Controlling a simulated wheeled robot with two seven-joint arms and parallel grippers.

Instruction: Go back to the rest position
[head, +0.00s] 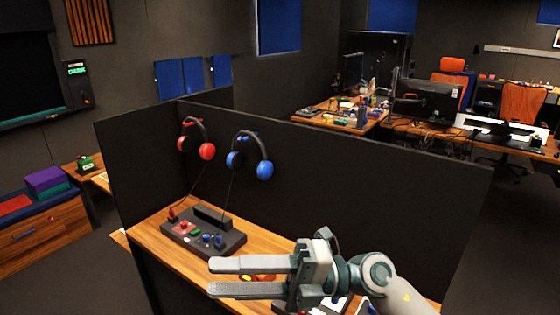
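My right gripper (238,278) reaches in from the lower right, in front of the wooden desk (150,238). Its two long grey fingers point left and are apart, with nothing between them. My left gripper is not in view.
A dark partition (340,180) stands behind the desk. Red headphones (207,151) and blue headphones (264,170) hang on it, with cords running down. A wooden cabinet (50,240) is at the left. Desks with monitors (425,102) and orange chairs are beyond the partition.

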